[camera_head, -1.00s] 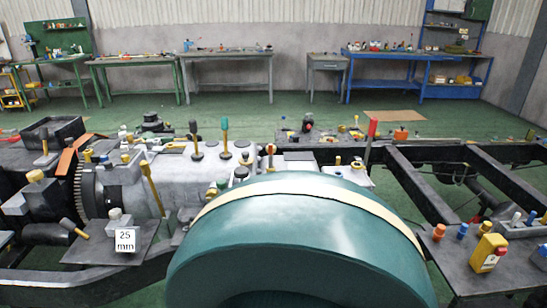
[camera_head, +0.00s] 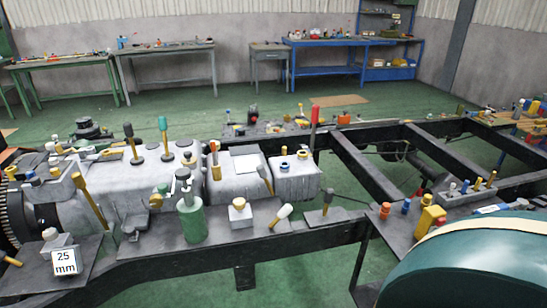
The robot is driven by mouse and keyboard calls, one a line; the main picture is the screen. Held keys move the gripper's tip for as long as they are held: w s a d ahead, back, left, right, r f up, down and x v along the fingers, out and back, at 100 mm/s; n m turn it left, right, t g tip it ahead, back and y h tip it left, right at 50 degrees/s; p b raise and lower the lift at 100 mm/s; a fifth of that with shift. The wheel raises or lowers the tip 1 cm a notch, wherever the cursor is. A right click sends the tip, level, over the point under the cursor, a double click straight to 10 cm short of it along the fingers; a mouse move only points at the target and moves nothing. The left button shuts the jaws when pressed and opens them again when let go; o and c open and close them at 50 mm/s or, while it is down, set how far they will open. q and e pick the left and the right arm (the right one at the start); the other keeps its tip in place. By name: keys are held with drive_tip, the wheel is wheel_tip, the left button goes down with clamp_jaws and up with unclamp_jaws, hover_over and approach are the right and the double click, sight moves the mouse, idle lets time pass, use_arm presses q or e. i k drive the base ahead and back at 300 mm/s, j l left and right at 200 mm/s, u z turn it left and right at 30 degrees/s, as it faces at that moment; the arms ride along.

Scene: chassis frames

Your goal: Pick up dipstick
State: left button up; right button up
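The grey engine block (camera_head: 140,190) lies on the dark chassis frame (camera_head: 295,240). Several thin handled pieces stand on or beside it, and I cannot tell for sure which is the dipstick. A slanting yellow rod (camera_head: 91,202) stands at its left front side. A green-topped stick (camera_head: 163,125), a dark-topped stick (camera_head: 128,131) and a red-handled stick (camera_head: 315,115) stand upright farther back. A yellow-handled piece (camera_head: 265,178) leans near the middle. Neither of my grippers is in view.
A large green rounded form (camera_head: 470,265) with a cream band covers the lower right; I cannot tell if it is mine. A green cylinder (camera_head: 193,223), a "25 mm" block (camera_head: 65,262) and a yellow box (camera_head: 430,221) sit on plates. Workbenches (camera_head: 165,47) line the back wall.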

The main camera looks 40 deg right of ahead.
sight(213, 142)
drive_tip(key=i+l+z, duration=0.15)
drive_tip(key=i+z, duration=0.25)
drive_tip(key=i+l+z, duration=0.1)
drive_tip(key=i+z, duration=0.15)
drive_tip(key=z, duration=0.15)
